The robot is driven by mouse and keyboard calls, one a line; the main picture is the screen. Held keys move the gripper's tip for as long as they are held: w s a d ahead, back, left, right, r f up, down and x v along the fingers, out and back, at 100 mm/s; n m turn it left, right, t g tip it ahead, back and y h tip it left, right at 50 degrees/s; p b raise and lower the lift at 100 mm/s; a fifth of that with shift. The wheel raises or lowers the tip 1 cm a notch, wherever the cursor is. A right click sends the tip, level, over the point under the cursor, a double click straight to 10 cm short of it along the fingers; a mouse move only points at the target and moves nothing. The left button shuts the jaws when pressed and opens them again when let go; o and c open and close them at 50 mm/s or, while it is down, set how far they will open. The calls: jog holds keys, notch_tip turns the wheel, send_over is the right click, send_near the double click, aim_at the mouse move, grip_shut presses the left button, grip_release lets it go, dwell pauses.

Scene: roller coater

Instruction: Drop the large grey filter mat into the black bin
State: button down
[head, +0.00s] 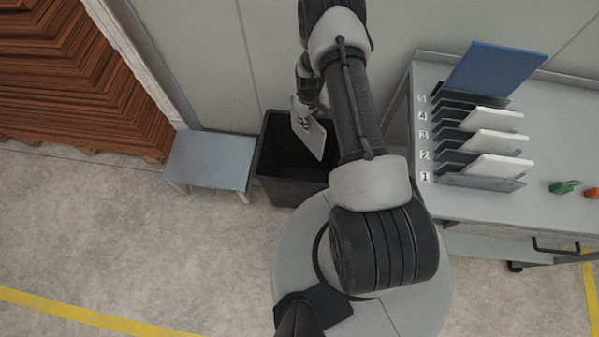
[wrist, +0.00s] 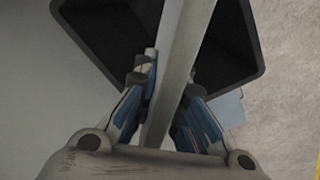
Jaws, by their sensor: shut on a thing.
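The grey filter mat (head: 314,142) is a thin, flat, light grey panel. My gripper (head: 304,118) is shut on it and holds it on edge at the black bin (head: 272,188). In the wrist view, the mat (wrist: 183,45) runs between the two blue-sided fingers of my gripper (wrist: 167,88). There the open bin (wrist: 105,22) lies behind and below the mat, with bin interior showing on both sides of it. The lower edge's height against the bin rim is hard to tell. My arm hides the bin's right part in the head view.
A low grey table (head: 212,160) stands left of the bin, and a wall is behind. On the right, a workbench (head: 480,212) carries a numbered rack (head: 455,180) with several white panels, a blue panel (head: 495,68), and small green (head: 560,187) and red (head: 592,193) items.

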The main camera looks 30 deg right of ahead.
notch_tip(320, 180, down, 5)
jog(key=b, duration=0.2)
jog(key=shift+f+b, duration=0.1)
jog(key=shift+b, duration=0.2)
jog(key=c, duration=1.6)
grip_release()
jog(key=shift+o, duration=0.2)
notch_tip(320, 180, up, 12)
